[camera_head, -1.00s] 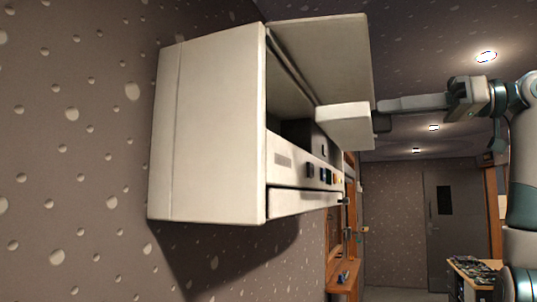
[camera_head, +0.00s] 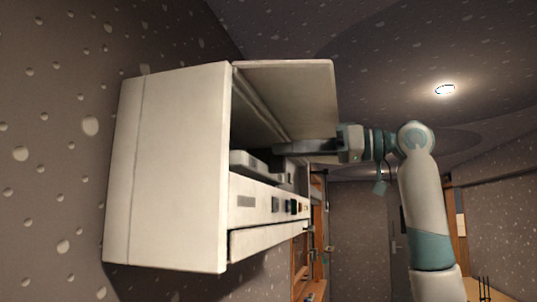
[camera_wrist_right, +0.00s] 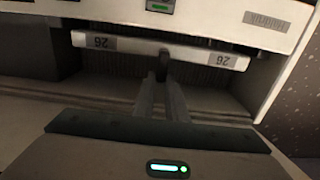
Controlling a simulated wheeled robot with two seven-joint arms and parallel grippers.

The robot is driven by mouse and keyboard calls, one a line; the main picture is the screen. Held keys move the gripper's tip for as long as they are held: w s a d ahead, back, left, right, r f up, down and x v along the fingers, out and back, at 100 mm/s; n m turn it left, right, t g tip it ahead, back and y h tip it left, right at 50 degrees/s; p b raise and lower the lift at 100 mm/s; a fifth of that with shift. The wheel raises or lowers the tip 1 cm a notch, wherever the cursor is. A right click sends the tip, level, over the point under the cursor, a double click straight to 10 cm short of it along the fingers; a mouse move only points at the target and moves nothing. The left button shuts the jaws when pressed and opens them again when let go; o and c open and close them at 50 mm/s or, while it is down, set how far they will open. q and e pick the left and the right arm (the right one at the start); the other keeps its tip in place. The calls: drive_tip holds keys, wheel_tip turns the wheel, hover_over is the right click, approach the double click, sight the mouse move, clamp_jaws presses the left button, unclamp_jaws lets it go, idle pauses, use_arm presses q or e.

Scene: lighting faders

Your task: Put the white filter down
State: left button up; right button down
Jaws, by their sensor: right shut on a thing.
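The white filter (camera_head: 250,163) is a pale slab inside the open compartment of a large white unit (camera_head: 168,170). It sits just above the unit's control panel in the head view. In the right wrist view the white filter (camera_wrist_right: 160,50) spans left to right, with a "26" label near each end and a dark tab in its middle. My right gripper (camera_head: 280,148) reaches into the opening from the right. In the right wrist view its fingers (camera_wrist_right: 162,80) are shut on the dark tab. Whether the filter touches the surface beneath is hidden. My left gripper is not in view.
An open flap (camera_head: 290,95) of the unit stands above and behind my right gripper. The control panel (camera_head: 250,200) with several buttons lies below the opening, and a white ledge (camera_head: 260,238) sticks out beneath it. Open room lies right of the unit.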

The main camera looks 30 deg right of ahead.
sight(269, 158)
idle(0.3)
drive_tip(key=p+x, duration=0.1)
drive_tip(key=x, duration=0.3)
drive_tip(key=shift+w+a+f+p, duration=0.15)
drive_tip(key=shift+w+f+p, duration=0.1)
drive_tip(key=shift+p, duration=0.15)
drive_tip(key=shift+a+f, duration=0.15)
drive_tip(key=shift+f, duration=0.3)
drive_tip(key=shift+s+d, duration=0.2)
drive_tip(key=shift+d, duration=0.05)
drive_tip(key=shift+a+f, duration=0.1)
